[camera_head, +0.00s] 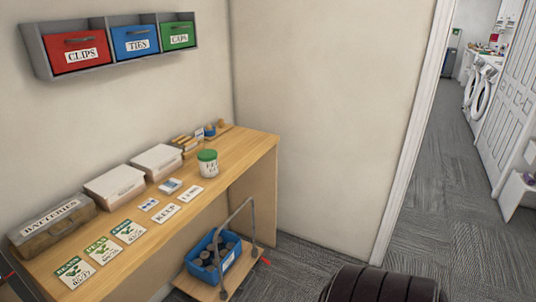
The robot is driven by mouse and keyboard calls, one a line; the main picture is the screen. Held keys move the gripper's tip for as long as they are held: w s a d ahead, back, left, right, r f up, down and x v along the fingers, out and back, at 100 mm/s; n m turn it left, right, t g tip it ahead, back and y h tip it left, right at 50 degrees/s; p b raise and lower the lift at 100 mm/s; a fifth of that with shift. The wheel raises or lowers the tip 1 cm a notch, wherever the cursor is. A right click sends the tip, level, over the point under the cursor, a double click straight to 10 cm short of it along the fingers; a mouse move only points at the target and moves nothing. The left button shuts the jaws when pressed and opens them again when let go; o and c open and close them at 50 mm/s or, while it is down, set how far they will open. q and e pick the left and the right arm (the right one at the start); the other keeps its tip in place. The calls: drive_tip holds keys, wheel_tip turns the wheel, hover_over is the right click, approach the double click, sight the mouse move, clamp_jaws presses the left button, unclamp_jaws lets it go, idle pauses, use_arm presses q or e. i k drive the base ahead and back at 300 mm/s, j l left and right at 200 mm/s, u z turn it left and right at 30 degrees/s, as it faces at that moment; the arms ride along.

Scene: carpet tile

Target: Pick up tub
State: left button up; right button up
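A small white tub with a green lid (207,163) stands upright on the wooden bench (232,158), toward its right end. It has a label on its front, too small to read. Nothing is touching it from above. Neither of my grippers can be made out in the head view. A dark sliver shows at the far left edge, too little to identify.
Cards and packets (129,231) lie along the bench front. A batteries box (51,224) and two white boxes (115,185) stand behind. A trolley (250,262) with a blue crate (206,272) stands at the bench's front. A doorway opens right.

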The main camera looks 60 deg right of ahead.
sight(208, 159)
drive_tip(key=z, duration=1.45)
drive_tip(key=i+l+u, duration=0.1)
drive_tip(key=i, duration=0.1)
